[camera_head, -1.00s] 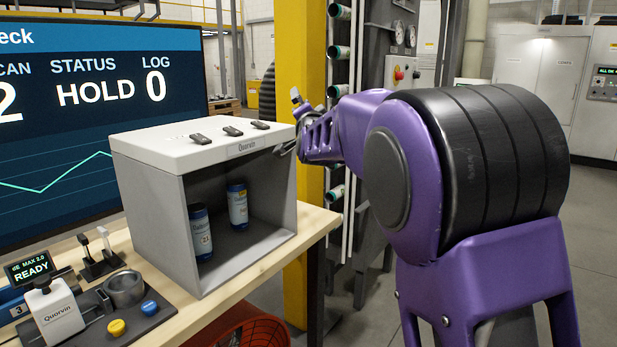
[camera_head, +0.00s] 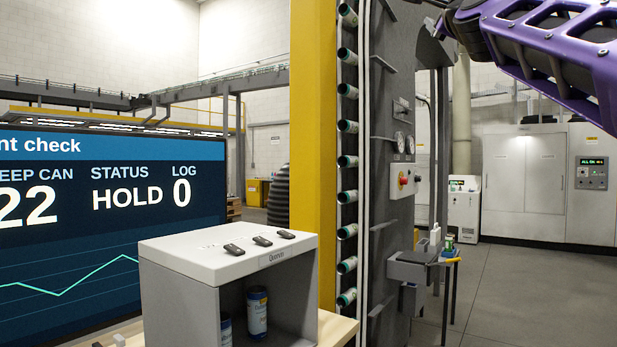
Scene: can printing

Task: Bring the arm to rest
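My purple arm (camera_head: 545,45) crosses the upper right corner of the head view, raised well above the floor and to the right of the grey box. Its far end reaches toward the dark machine column near the top of the picture. My gripper's fingers cannot be made out clearly there, so I cannot tell whether they are open or shut. No held thing shows.
A grey open-fronted box (camera_head: 180,300) stands on the wooden bench (camera_head: 340,330), with cans (camera_head: 257,312) inside. A yellow post (camera_head: 313,150) and the machine column (camera_head: 400,100) stand behind. A wide screen (camera_head: 80,230) is at left. The floor (camera_head: 530,290) at right is clear.

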